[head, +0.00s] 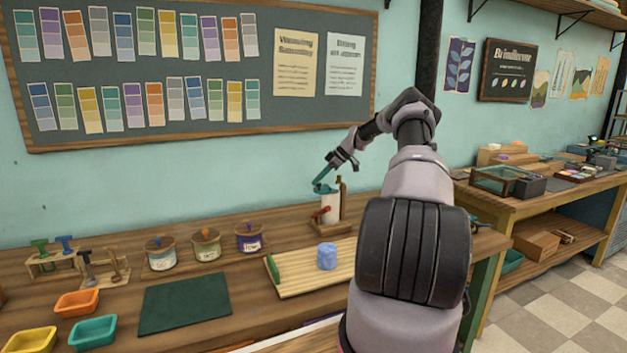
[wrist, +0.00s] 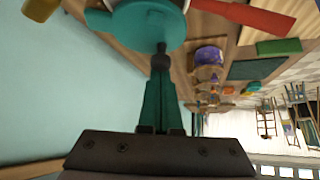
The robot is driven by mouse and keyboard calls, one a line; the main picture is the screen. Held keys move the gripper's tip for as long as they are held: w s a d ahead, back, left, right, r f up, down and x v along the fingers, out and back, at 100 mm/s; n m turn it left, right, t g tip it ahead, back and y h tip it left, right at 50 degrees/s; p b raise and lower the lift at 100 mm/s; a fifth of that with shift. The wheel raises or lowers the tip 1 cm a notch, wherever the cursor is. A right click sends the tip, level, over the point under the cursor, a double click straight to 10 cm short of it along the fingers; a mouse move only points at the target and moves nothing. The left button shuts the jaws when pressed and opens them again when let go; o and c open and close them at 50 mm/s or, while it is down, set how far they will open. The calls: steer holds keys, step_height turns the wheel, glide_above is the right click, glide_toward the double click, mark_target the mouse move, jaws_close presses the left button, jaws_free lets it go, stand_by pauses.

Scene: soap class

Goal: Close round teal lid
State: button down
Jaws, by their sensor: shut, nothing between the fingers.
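The round teal lid (head: 322,188) is at the top of an upright white cylinder (head: 331,208) on a small wooden stand. The lid looks tilted in the head view, but it is small, and I cannot tell how far it stands open. In the wrist view the lid (wrist: 148,24) is a teal disc at the top, with part of the white cylinder behind it. My gripper (head: 324,178) comes down from the upper right. Its teal fingers are together and empty, and their dark tips (wrist: 160,58) are at the lid's edge, touching or nearly so.
A red lever (wrist: 245,16) sticks out beside the cylinder. A brown post (head: 341,187) rises close behind it. A slatted wooden tray (head: 300,283) with a blue round piece (head: 327,256) is in front. Several lidded jars (head: 206,245) stand to the left. The wall is close behind.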

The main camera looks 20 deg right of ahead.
mark_target(329, 191)
steer(key=shift+s+d+n+g+y, duration=0.15)
steer(key=shift+s+d+n+g, duration=0.2)
steer(key=shift+n, duration=0.25)
steer(key=shift+s+d+n+g+y, duration=0.15)
steer(key=shift+s+d+n+g, duration=0.1)
steer(key=shift+n+g, duration=0.3)
steer(key=shift+s+d, duration=0.45)
steer(key=shift+d, duration=0.3)
steer(key=shift+s+d, duration=0.15)
steer(key=shift+d, duration=0.3)
steer(key=shift+d, duration=0.1)
